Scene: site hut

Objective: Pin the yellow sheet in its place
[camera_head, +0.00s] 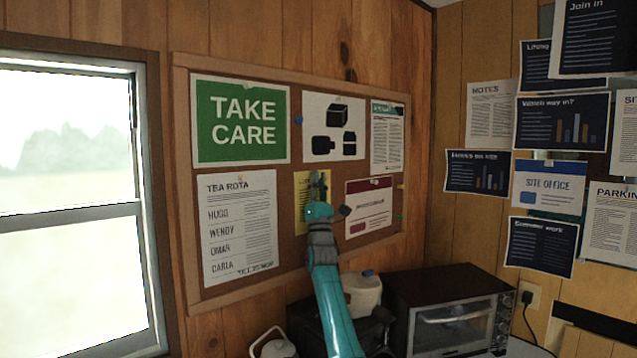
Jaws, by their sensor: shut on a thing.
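The yellow sheet (301,218) is upright at the cork board (295,247), in the gap between the tea rota and a sheet with a dark red band. My gripper (318,178) is in front of it, with its fingertips at the sheet's upper edge. The gripper is shut, seemingly on the yellow sheet; the fingers hide the grip itself. The gripper and wrist cover the sheet's middle and right. I cannot tell whether the sheet touches the cork. A blue pin (298,119) is on the board above, between the green sign and the picture sheet.
The green sign (242,121), picture sheet (333,127), tea rota (240,228) and red-banded sheet (369,206) surround the spot. Below stand a toaster oven (455,312) and a pale appliance (362,293). A window (70,200) is left; the right wall carries several posters.

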